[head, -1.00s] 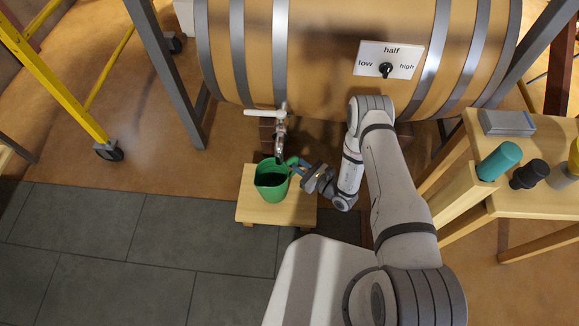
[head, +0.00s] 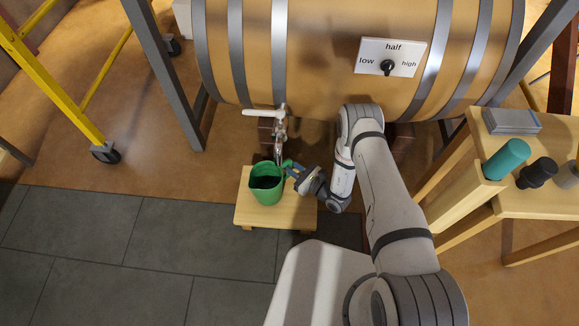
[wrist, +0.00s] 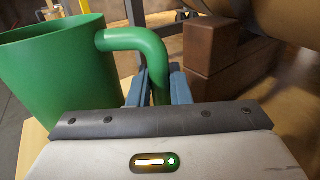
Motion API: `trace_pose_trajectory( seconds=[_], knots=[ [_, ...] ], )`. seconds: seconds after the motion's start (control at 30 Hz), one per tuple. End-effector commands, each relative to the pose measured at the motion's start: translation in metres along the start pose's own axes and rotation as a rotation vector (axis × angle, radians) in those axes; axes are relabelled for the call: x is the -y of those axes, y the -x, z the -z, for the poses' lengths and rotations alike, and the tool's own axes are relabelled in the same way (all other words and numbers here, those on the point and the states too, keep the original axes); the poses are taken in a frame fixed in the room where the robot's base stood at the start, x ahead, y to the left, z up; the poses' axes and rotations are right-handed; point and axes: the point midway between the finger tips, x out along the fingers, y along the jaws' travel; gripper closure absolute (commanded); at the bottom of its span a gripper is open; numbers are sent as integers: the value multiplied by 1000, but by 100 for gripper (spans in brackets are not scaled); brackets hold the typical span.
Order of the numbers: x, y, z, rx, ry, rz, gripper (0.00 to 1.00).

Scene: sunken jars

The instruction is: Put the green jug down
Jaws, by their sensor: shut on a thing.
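The green jug (head: 266,188) is upright over the small wooden stand (head: 244,213), below the barrel's tap (head: 279,130). Dark contents or a dark interior show inside it. I cannot tell whether its base touches the stand. My gripper (head: 294,172) is to the right of the jug, shut on its handle. In the wrist view the jug (wrist: 60,75) fills the left side, and its curved handle (wrist: 135,40) runs down between my gripper's fingers (wrist: 158,88).
A large barrel (head: 325,50) with a dial plate (head: 390,57) lies behind. A yellow ladder (head: 60,90) stands at the left. A wooden table at the right holds a grey box (head: 511,121) and a teal cylinder (head: 507,159). The grey tiles (head: 130,265) in front are clear.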

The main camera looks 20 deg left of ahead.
Motion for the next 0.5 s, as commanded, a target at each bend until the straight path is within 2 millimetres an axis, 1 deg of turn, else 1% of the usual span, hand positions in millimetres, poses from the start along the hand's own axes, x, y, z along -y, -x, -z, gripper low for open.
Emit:
trace_pose_trajectory(
  seconds=[0.07,0.1,0.3,0.33,0.5],
  knots=[
    [0,0,4,1,0,0,100],
    [0,0,3,0,0,0,80],
    [0,0,2,0,0,-1,64],
    [0,0,2,0,0,-1,61],
    [-1,0,2,0,0,-1,61]
  ],
)
